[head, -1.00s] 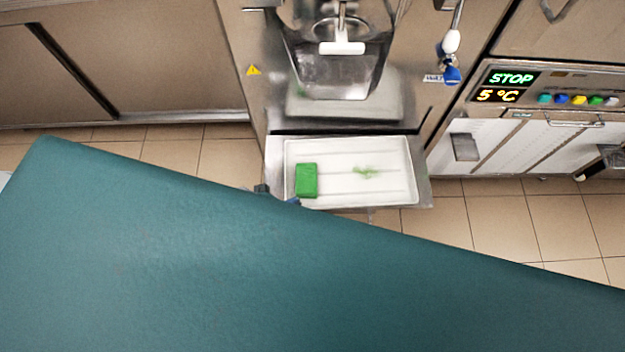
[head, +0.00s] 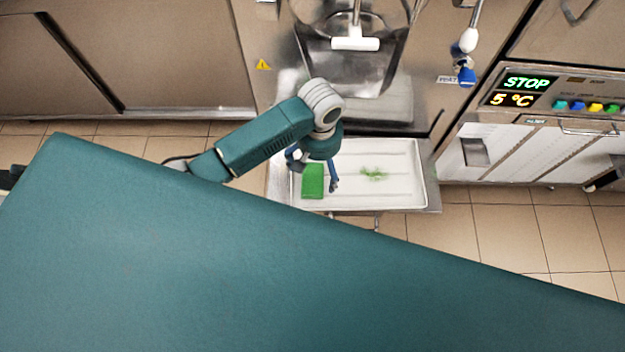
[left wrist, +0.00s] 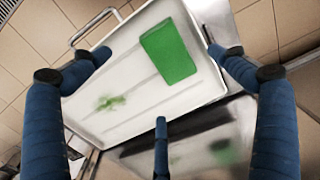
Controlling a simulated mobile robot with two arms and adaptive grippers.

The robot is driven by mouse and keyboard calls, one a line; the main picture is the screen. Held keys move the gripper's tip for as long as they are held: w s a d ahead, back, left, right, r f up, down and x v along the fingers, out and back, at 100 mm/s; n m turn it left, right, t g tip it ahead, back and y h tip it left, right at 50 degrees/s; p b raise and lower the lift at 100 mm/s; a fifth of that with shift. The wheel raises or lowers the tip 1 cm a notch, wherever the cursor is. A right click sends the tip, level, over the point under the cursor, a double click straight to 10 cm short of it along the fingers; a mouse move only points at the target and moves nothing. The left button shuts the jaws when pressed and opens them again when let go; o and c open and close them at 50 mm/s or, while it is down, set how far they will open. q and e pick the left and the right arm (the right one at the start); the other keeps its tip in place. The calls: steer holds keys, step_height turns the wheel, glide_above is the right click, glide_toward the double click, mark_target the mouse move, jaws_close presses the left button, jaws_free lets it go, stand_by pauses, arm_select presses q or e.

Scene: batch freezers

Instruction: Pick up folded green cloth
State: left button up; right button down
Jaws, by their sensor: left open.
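The folded green cloth (head: 313,180) is a small flat rectangle lying in the left part of a white tray (head: 405,195). In the left wrist view the cloth (left wrist: 168,52) lies toward the right end of the tray (left wrist: 90,118). My left gripper (head: 315,181) is open above the cloth, its blue fingers pointing down on either side of it in the head view. In the left wrist view the open left gripper (left wrist: 155,85) shows its blue fingers spread, with nothing between them touching the cloth. My right gripper is not in view.
A green smear (head: 374,174) marks the tray floor right of the cloth. The freezer's spout and white handle (head: 355,44) stand above and behind the tray. A control panel reading STOP (head: 527,83) is at the right. Tiled floor (head: 490,220) shows beside the tray.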

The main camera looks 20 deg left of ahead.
mark_target(317, 181)
arm_select(q)
step_height(317, 181, down, 8)
steer(key=shift+a+f, duration=0.15)
stand_by(0.3)
steer(key=c, duration=1.3)
